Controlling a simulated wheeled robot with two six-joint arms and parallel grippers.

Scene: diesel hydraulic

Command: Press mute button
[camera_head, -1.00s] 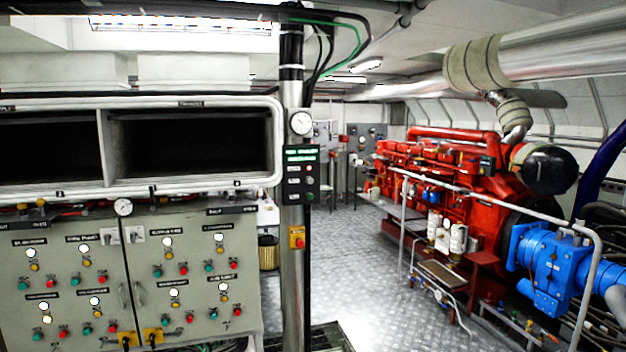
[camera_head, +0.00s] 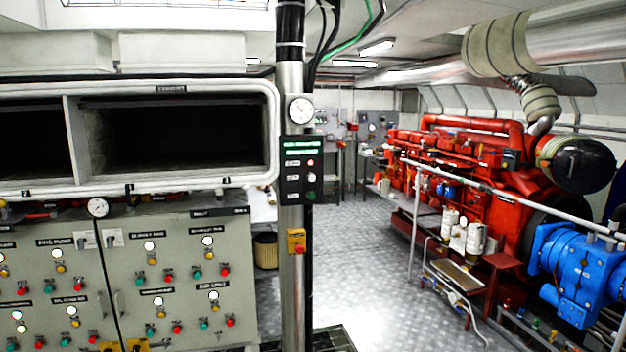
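A small black panel (camera_head: 302,170) with green lit text and several small buttons is fixed to a vertical metal post in the middle of the view. Its labels are too small to read, so I cannot tell which one is the mute button. A grey control cabinet (camera_head: 170,270) at the lower left carries several red, green, yellow and white buttons and lamps, also with unreadable labels. Neither of my grippers shows.
The metal post (camera_head: 291,90) carries a round gauge (camera_head: 300,110) and a yellow-orange box (camera_head: 297,242). A red engine (camera_head: 480,170) and blue machine (camera_head: 580,270) stand at the right behind a railing (camera_head: 500,192). Patterned metal floor (camera_head: 350,240) lies clear between post and engine.

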